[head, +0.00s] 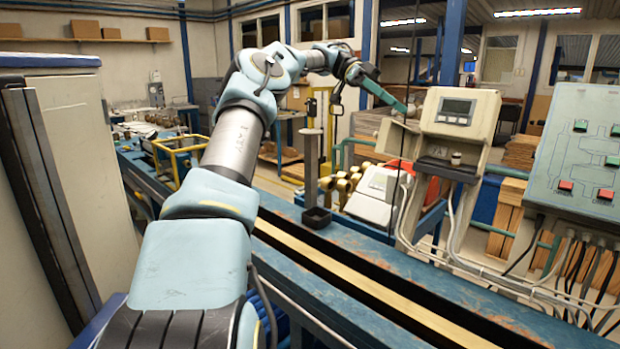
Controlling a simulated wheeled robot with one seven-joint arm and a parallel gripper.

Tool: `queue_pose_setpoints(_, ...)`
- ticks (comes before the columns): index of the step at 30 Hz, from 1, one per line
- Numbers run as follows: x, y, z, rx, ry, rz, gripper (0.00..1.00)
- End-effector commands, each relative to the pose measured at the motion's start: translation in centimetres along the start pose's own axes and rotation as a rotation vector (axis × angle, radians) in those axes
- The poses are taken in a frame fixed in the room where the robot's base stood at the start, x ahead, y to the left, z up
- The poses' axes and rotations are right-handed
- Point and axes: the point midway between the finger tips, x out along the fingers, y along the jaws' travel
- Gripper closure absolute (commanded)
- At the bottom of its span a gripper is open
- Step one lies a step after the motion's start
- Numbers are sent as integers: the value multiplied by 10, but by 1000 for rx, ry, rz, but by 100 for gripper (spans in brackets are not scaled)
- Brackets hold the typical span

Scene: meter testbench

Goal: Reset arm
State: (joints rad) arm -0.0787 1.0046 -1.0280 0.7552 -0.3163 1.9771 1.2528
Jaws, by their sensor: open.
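My arm reaches forward from the bottom left, bends at the top and points right and down. My gripper (404,107) is at its far end, small in the view, close to the left side of the beige meter console (436,140). It is open, and I see nothing held in it. I cannot tell whether its tips touch the console. The console has a grey display (455,111) on its upper face and a small pale object (456,158) on its dark ledge.
A blue bench (330,262) with a brass-coloured rail runs below. A grey post (312,165) stands on it, with brass fittings (340,187) and a white device (375,195) beyond. A control panel (585,150) with red and green buttons is at right. A cabinet (75,140) stands close at left.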

Motion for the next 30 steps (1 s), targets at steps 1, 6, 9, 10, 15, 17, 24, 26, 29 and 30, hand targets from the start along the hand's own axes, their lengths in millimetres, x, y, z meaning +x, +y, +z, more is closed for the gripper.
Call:
queue_pose_setpoints(1, 6, -3, 2, -26, -13, -4, 43)
queue_pose_setpoints(6, 25, -11, 5, -115, -62, -32, 43)
queue_pose_setpoints(9, 39, -16, 10, -185, -98, -56, 43)
queue_pose_setpoints(10, 44, -18, 11, -208, -110, -66, 43)
queue_pose_setpoints(15, 74, -28, 30, -374, -193, -141, 43)
queue_pose_setpoints(17, 86, -31, 42, -446, -226, -179, 43)
queue_pose_setpoints(24, 126, -25, 130, -845, -378, -464, 43)
queue_pose_setpoints(26, 130, -16, 160, -950, -403, -558, 43)
queue_pose_setpoints(29, 131, 8, 209, -1113, -420, -723, 43)
queue_pose_setpoints(30, 131, 20, 227, -1174, -419, -790, 43)
